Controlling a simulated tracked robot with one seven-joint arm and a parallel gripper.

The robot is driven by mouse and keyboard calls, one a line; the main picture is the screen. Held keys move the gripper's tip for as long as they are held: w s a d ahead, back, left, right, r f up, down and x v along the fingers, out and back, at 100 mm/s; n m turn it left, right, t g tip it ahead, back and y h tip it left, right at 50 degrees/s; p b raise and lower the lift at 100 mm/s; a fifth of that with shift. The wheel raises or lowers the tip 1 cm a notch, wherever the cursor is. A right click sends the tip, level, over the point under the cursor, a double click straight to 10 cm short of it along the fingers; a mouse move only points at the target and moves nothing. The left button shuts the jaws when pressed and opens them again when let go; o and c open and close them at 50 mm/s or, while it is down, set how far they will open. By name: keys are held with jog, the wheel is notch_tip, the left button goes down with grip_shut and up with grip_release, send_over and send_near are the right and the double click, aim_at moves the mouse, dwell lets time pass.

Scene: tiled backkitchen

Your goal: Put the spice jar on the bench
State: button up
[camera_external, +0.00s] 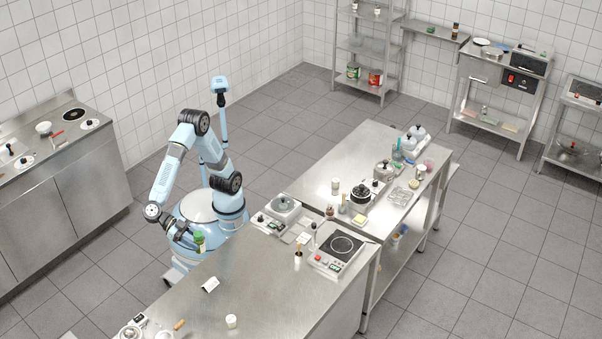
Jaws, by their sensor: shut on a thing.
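A small jar with a green top (199,242), which looks like the spice jar, is at the end of my arm. My gripper (191,238) is shut on it and holds it upright, near the left back edge of the steel bench (255,272). I cannot tell from this view whether the jar is over the bench top or just beyond its edge. Much of the gripper's fingers is too small to make out.
The bench middle is mostly clear. A second table (350,150) carries pots and jars.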

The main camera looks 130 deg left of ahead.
notch_tip(320, 180, down, 11)
jog(key=shift+t, duration=0.3)
jog(key=w+d+f, duration=0.9)
jog(key=d, duration=0.1)
jog(key=shift+d+f, duration=0.1)
jog(key=shift+f, duration=0.1)
jog(key=shift+w+d+f, duration=0.1)
jog(key=shift+d+f, duration=0.05)
jog(key=shift+f, duration=1.65)
jog(key=o, duration=1.2)
jog(key=shift+f, duration=0.1)
